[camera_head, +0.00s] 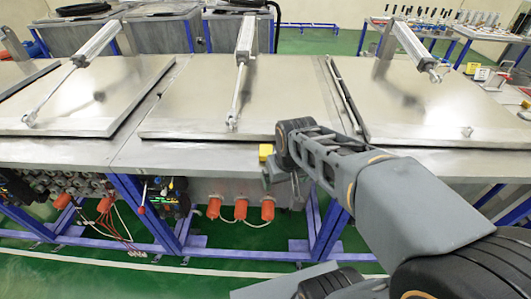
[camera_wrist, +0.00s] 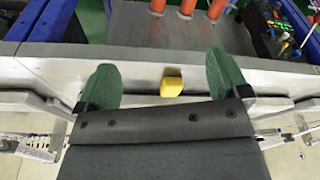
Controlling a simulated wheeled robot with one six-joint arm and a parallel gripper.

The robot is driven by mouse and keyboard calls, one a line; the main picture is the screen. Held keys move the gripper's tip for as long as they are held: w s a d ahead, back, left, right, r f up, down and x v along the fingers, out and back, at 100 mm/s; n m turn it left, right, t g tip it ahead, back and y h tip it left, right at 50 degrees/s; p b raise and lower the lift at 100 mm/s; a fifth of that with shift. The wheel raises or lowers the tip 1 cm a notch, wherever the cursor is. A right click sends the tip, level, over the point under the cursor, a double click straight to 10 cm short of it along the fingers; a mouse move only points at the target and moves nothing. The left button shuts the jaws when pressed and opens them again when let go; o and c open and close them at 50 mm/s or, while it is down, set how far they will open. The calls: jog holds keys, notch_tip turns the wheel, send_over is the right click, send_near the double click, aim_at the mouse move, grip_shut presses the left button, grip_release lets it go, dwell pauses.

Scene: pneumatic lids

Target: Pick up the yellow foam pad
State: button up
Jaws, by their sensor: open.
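My gripper (camera_wrist: 160,80) is open and empty. In the head view my gripper (camera_head: 280,172) is at the bench's front edge, and its fingers are hard to make out.
Metal lids with pneumatic cylinders cover the bench: a middle lid (camera_head: 200,105) and a right lid (camera_head: 430,105). Orange connectors (camera_head: 240,209) and cables hang below the front edge. A blue frame (camera_head: 170,235) supports the bench. The front strip (camera_head: 150,155) is otherwise clear.

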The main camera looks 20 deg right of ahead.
aim_at(266, 149)
jog(key=w+n, duration=0.2)
jog(key=w, duration=0.3)
jog(key=w+r+n+g, duration=0.1)
jog(key=w+n, duration=0.1)
jog(key=w, duration=0.3)
jog(key=w+r+n+g, duration=0.1)
jog(key=w+n, duration=0.1)
jog(key=w, duration=0.4)
jog(key=shift+n, duration=0.4)
jog(key=shift+w+r+n, duration=0.3)
jog(key=shift+w+n, duration=0.2)
jog(key=shift+w, duration=0.05)
jog(key=shift+w+r+n, duration=0.25)
jog(key=shift+w+n, duration=0.25)
jog(key=f+n, duration=0.1)
jog(key=f, duration=0.2)
jog(key=f+n, duration=0.2)
jog(key=f, duration=0.1)
jog(key=f+n, duration=0.2)
jog(key=f, duration=0.2)
jog(key=shift+w+p, duration=0.25)
jog(key=shift+p, duration=0.1)
jog(key=shift+c, duration=0.4)
jog(key=c, duration=1)
